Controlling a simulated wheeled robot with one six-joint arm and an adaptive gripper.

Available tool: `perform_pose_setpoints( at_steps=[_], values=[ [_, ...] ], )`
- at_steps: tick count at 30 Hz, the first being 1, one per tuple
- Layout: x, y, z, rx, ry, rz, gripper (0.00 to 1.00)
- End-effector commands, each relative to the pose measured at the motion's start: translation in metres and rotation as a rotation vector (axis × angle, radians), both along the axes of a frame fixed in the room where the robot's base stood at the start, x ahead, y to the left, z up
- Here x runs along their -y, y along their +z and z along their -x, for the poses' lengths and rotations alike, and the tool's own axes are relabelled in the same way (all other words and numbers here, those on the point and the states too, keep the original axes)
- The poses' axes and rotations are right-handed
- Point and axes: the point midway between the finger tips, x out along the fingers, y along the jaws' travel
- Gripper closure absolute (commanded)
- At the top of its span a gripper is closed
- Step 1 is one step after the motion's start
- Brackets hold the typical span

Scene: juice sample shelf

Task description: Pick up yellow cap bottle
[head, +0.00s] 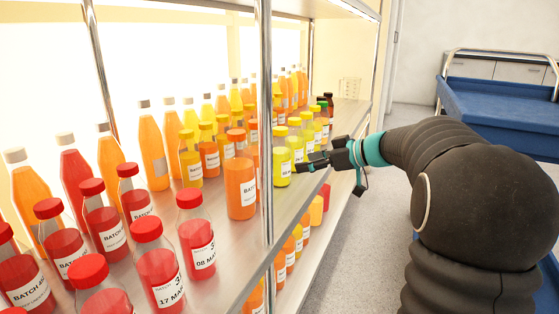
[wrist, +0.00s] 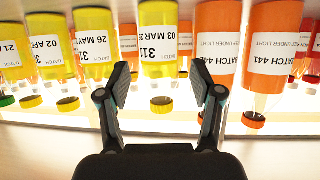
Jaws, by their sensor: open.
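Yellow bottles with yellow caps stand in rows on the upper shelf. The nearest yellow-cap bottle (head: 282,170) is upright at the shelf's front, beside my gripper's fingers in the head view. My gripper (head: 307,163) is open and empty, reaching in from the right. The wrist view looks upside down. There, a yellow bottle with a white label (wrist: 158,42) and yellow cap (wrist: 161,104) shows ahead, between the two spread fingers of my gripper (wrist: 166,84). I cannot tell how far it is from the fingertips.
An orange bottle (head: 240,190) stands left of the yellow one; orange bottles (wrist: 216,45) are close to my right finger. Red-capped bottles (head: 157,267) fill the shelf's near end. A metal post (head: 266,120) rises at the shelf front. A blue cart (head: 495,105) stands behind on the right.

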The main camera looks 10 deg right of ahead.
Motion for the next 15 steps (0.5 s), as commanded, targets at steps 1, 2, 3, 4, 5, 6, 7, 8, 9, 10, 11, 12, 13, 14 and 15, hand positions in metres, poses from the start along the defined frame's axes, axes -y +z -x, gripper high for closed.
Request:
perform_pose_setpoints(
  at_steps=[1, 2, 3, 4, 5, 6, 7, 8, 9, 10, 11, 12, 13, 14, 15],
  values=[
    [-0.008, -0.004, -0.005, -0.002, 0.004, 0.000, 0.35],
    [-0.011, -0.005, -0.008, -0.001, 0.004, 0.000, 0.35],
    [-0.014, -0.008, -0.012, -0.001, 0.002, 0.000, 0.35],
    [-0.016, -0.009, -0.014, -0.002, 0.003, 0.000, 0.35],
    [-0.019, -0.010, -0.016, -0.002, 0.003, 0.000, 0.35],
    [-0.021, -0.012, -0.018, -0.001, 0.002, 0.000, 0.35],
    [-0.022, -0.012, -0.019, -0.001, 0.001, 0.000, 0.35],
    [-0.023, -0.013, -0.020, -0.001, 0.000, 0.001, 0.35],
    [-0.024, -0.013, -0.021, -0.001, 0.000, 0.001, 0.35],
    [-0.024, -0.014, -0.022, 0.000, -0.001, 0.001, 0.35],
    [-0.025, -0.014, -0.022, 0.000, -0.001, 0.001, 0.35],
    [-0.026, -0.015, -0.023, -0.001, 0.000, 0.000, 0.35],
    [-0.027, -0.015, -0.024, -0.002, 0.001, 0.000, 0.35],
    [-0.029, -0.017, -0.026, -0.002, 0.001, 0.000, 0.35],
    [-0.032, -0.019, -0.028, -0.002, 0.001, 0.000, 0.35]
  ],
)
